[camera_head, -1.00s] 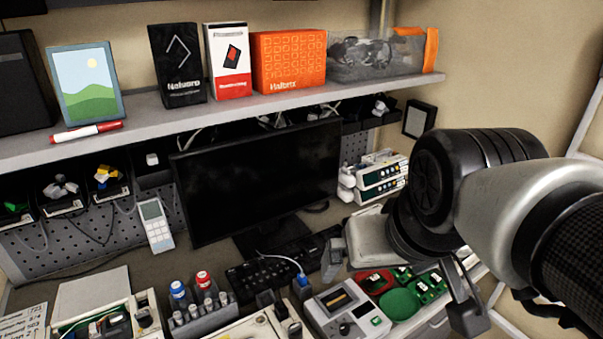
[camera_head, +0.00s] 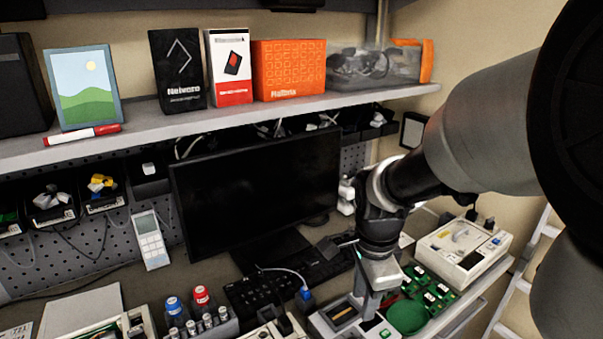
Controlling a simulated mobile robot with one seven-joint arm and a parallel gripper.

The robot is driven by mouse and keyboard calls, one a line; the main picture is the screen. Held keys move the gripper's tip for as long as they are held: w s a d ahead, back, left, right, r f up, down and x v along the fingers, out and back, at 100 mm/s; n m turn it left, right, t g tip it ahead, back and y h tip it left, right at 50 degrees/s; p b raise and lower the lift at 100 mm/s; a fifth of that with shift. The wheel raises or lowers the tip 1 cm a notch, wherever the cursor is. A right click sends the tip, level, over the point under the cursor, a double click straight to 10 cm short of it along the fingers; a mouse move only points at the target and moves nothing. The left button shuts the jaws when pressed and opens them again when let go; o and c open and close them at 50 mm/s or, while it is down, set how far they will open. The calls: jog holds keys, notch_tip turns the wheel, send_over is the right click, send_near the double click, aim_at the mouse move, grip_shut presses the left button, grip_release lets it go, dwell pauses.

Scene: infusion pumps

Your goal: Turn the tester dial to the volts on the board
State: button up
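The tester, a light grey box with a dark display (camera_head: 345,317), sits at the bottom edge of the head view, partly cut off. Its dial cannot be made out clearly. My gripper (camera_head: 350,277) points down over the tester's right part, with its fingers spread apart and nothing seen between them. One finger reaches left over the keyboard area, and the other hangs in front of the tester. Whether it touches the tester cannot be told. A white card with dark marks (camera_head: 15,332) shows at the bottom left corner, cut off and unreadable.
Green circuit boards (camera_head: 428,288) and a green disc (camera_head: 406,317) lie right of the tester. An opened white device (camera_head: 465,250) stands at the right. A blue plug (camera_head: 304,294), keyboard (camera_head: 255,293) and a rack with blue- and red-capped bottles (camera_head: 205,325) stand left. A monitor (camera_head: 255,190) rises behind.

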aim_at(354, 338)
jog(key=f+m, duration=0.2)
jog(key=f, duration=0.1)
jog(key=w+f+m+g, duration=0.1)
jog(key=f, duration=0.1)
jog(key=f+m+b, duration=0.1)
jog(key=f+m, duration=0.1)
jog(key=f, duration=0.1)
jog(key=shift+w+a+f+m, duration=0.15)
jog(key=shift+w+f+m, duration=0.15)
jog(key=shift+w+f, duration=0.1)
notch_tip(354, 338, down, 7)
jog(key=b, duration=0.4)
jog(key=shift+b, duration=0.4)
jog(key=shift+r+p, duration=0.3)
jog(key=c, duration=0.3)
grip_shut()
